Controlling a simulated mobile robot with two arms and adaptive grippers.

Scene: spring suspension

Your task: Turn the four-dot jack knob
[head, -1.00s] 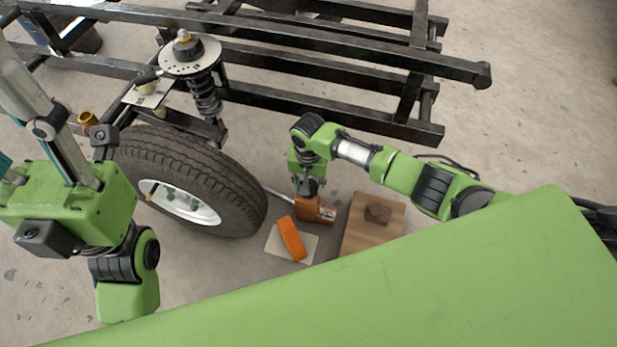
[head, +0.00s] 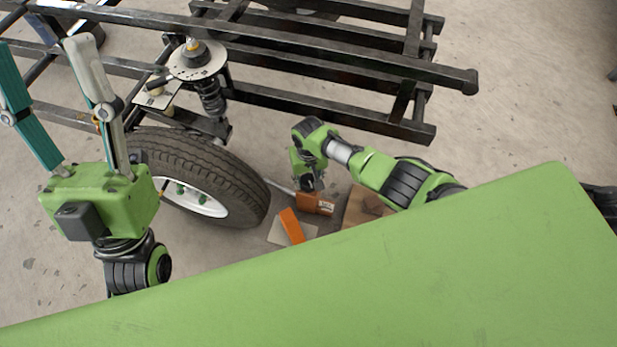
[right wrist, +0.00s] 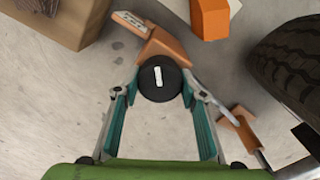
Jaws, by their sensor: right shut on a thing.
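The orange jack (head: 316,203) stands on the floor to the right of the wheel; it also shows in the right wrist view (right wrist: 165,47). A black round knob (right wrist: 160,80) with a white bar mark sits at its near end in that view; I cannot make out four dots on it. My right gripper (right wrist: 157,88) has its teal fingers shut on the knob's two sides. In the head view the right gripper (head: 307,184) is over the jack and hides the knob. My left gripper (head: 42,45) is open and empty at the upper left, fingers wide apart.
The tyre (head: 215,175) stands left of the jack, under a black frame (head: 300,115) and a spring strut (head: 210,95). An orange wedge (head: 291,226) lies on a pale sheet near the jack. A thin rod (head: 281,188) runs toward the wheel.

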